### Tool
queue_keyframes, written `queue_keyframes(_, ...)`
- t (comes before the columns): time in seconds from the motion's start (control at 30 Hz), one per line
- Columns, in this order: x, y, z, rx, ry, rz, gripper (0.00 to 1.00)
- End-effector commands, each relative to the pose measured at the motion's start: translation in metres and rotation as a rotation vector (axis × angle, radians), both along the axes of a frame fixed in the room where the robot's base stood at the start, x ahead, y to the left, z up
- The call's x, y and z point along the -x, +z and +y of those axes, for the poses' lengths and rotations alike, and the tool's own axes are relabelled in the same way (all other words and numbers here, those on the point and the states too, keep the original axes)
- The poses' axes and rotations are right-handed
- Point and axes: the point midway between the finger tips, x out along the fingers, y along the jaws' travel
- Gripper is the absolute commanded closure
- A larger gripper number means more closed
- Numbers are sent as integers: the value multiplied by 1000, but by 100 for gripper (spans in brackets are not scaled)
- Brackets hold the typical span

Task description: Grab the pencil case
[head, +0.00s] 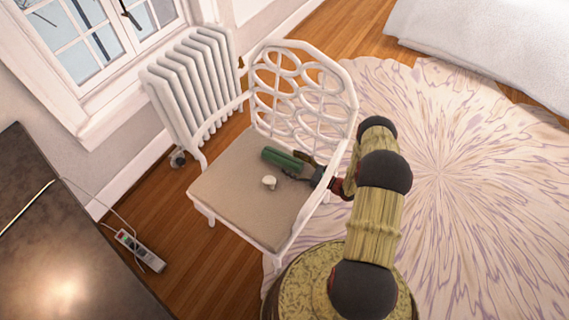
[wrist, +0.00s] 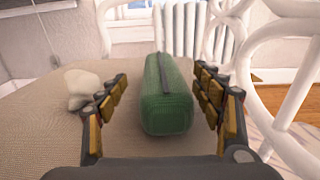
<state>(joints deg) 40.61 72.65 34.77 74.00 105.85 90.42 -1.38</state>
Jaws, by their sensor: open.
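The green pencil case (head: 283,158) lies on the beige seat of a white chair. In the wrist view the pencil case (wrist: 167,98) is long, with a dark zip along its top, and points away from me. My gripper (head: 303,172) reaches over the seat from the right at the near end of the case. In the wrist view my gripper (wrist: 160,100) is open, with one finger on each side of the case. There is a visible gap on both sides.
A small white object (head: 269,182) sits on the seat (head: 240,195); in the wrist view it is left of my left finger. The white chair's (head: 350,95) openwork back rises close to my arm. A radiator (head: 190,85) stands behind the chair.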

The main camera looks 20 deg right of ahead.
Motion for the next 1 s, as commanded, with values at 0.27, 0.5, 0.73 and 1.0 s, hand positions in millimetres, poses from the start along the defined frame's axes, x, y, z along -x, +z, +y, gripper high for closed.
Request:
queue_keyframes(0.27,-13,0,9,1,0,1,33)
queue_keyframes(0.5,-13,0,9,1,0,1,40)
queue_keyframes(0.73,-13,0,9,1,0,1,53)
queue_keyframes(1.0,-13,0,9,1,0,1,68)
